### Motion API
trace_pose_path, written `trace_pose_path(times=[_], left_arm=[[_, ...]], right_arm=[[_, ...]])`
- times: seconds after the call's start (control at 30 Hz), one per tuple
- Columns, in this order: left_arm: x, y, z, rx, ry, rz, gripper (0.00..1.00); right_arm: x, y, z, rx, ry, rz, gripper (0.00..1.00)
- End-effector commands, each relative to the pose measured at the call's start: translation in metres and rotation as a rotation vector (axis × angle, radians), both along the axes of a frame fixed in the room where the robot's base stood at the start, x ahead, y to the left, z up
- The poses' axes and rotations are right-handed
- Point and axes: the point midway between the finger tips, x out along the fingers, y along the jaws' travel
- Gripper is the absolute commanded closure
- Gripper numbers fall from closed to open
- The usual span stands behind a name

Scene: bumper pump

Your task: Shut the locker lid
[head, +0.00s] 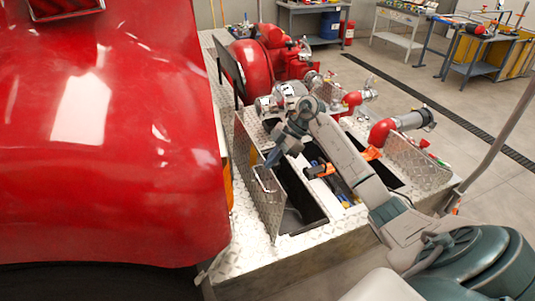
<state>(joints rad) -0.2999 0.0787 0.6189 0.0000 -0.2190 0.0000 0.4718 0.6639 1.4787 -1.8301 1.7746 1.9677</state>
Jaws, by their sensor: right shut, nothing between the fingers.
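The locker lid (259,199) is a silvery diamond-plate panel with a bar handle. It stands upright, open, along the left side of the dark locker opening (300,203). My right gripper (271,158) is shut and empty, pointing down near the upper edge of the lid, close to its handle. I cannot tell whether it touches the lid. My right arm crosses over the locker and hides part of it. My left gripper is not in view.
A red truck body (110,135) fills the left. A red pump (285,58) and pipe fittings stand behind the lockers. Another diamond-plate panel (418,163) stands at the right beside a second opening. Orange and blue items show near my forearm. Workbenches stand farther back.

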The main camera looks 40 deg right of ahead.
Motion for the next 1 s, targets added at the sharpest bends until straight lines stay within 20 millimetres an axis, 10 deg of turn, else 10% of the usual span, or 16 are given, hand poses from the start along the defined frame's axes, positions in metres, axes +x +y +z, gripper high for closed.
trace_pose_path(times=[0.4,1.0], left_arm=[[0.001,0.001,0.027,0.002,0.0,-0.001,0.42],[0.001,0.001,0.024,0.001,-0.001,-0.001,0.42]], right_arm=[[0.008,0.036,-0.043,0.003,-0.001,0.001,1.0],[0.008,0.033,-0.047,0.031,-0.01,0.001,1.0]])
